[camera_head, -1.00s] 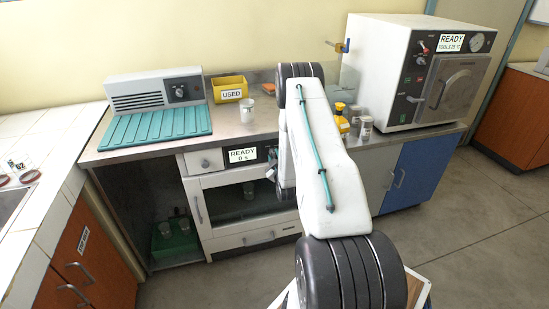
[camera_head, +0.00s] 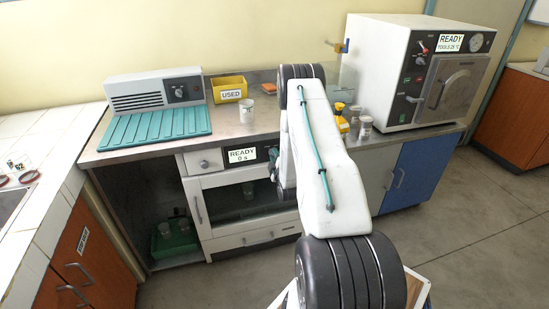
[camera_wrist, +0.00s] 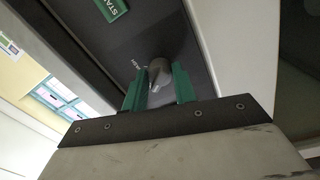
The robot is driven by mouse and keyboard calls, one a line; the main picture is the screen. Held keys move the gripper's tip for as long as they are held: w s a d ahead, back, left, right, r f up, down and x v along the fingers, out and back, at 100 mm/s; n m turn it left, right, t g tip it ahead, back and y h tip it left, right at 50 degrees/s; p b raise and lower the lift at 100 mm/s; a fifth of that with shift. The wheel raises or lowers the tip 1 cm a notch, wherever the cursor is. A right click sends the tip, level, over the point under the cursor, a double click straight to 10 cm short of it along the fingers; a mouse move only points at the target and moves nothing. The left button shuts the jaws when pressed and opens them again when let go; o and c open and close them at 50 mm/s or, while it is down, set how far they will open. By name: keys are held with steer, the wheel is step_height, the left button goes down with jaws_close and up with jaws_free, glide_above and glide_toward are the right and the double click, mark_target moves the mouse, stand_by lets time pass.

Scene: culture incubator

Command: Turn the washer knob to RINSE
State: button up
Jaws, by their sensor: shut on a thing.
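The washer (camera_head: 235,183) is the white front-door unit under the counter, with a display (camera_head: 242,155) reading "READY 0 s". Its round grey knob (camera_wrist: 158,69) shows in the wrist view on a dark panel, with small white markings beside it that I cannot read clearly. My gripper (camera_wrist: 158,82) has its green fingers on either side of the knob and is shut on it. In the head view, my gripper (camera_head: 273,160) is at the right end of the washer's panel, partly hidden by my arm, which also hides the knob.
A green START label (camera_wrist: 111,8) sits on the panel near the knob. The washer door has an upright handle (camera_head: 198,209). A white autoclave (camera_head: 385,70) stands at right.

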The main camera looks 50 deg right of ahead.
stand_by(0.3)
steer(key=o, duration=1)
steer(key=shift+c, duration=0.2)
steer(key=shift+a, duration=0.1)
steer(key=v, duration=0.7)
steer(key=shift+s, duration=0.4)
steer(key=shift+a, duration=0.15)
